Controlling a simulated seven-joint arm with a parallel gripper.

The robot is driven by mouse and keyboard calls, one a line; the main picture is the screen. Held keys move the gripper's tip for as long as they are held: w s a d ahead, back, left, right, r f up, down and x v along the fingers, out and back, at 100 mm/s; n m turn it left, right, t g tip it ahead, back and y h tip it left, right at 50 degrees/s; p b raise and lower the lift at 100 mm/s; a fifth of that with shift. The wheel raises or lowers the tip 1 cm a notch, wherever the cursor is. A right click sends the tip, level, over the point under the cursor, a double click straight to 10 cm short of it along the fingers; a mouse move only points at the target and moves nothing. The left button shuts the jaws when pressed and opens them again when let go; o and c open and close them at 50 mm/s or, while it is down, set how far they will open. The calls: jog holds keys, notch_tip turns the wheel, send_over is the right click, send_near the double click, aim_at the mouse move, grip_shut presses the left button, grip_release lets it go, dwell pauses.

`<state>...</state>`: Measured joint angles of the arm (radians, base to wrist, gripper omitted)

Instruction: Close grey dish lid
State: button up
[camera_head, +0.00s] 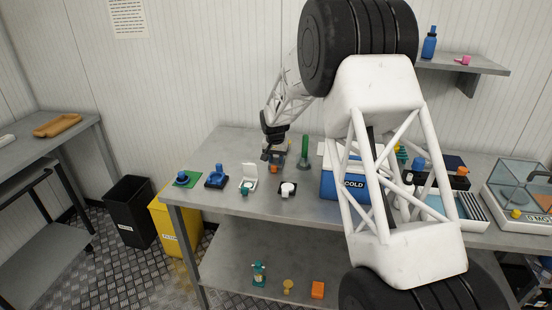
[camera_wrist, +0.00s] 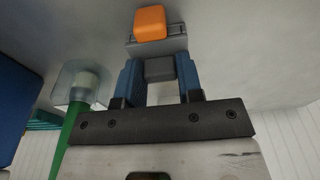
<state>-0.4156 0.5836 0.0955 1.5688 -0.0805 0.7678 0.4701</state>
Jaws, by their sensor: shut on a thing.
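The grey dish (camera_head: 280,156) is on the table at the back, under my gripper, and is small in the head view. My gripper (camera_head: 274,147) points down at it. In the wrist view, the blue fingers of my gripper (camera_wrist: 160,78) are shut on a grey block (camera_wrist: 160,68), which looks like part of the grey lid. Beyond it is a grey ledge (camera_wrist: 158,46) with an orange block (camera_wrist: 150,22) at it. The hinge and the lid's angle are hidden, so I cannot tell how far it is open.
A green stand (camera_head: 304,154) is close to the right of my gripper. A white dish with a raised lid (camera_head: 249,171), a small white-topped item (camera_head: 288,188) and a blue item on a dark base (camera_head: 217,176) are nearer the front. A blue COLD box (camera_head: 330,183) is further right.

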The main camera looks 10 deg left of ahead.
aim_at(276, 165)
jog(key=o, duration=0.9)
jog(key=shift+o, duration=0.2)
jog(key=shift+r, duration=0.15)
notch_tip(276, 165, up, 7)
jog(key=s, duration=0.1)
jog(key=shift+r, duration=0.2)
jog(key=shift+s+r, duration=0.1)
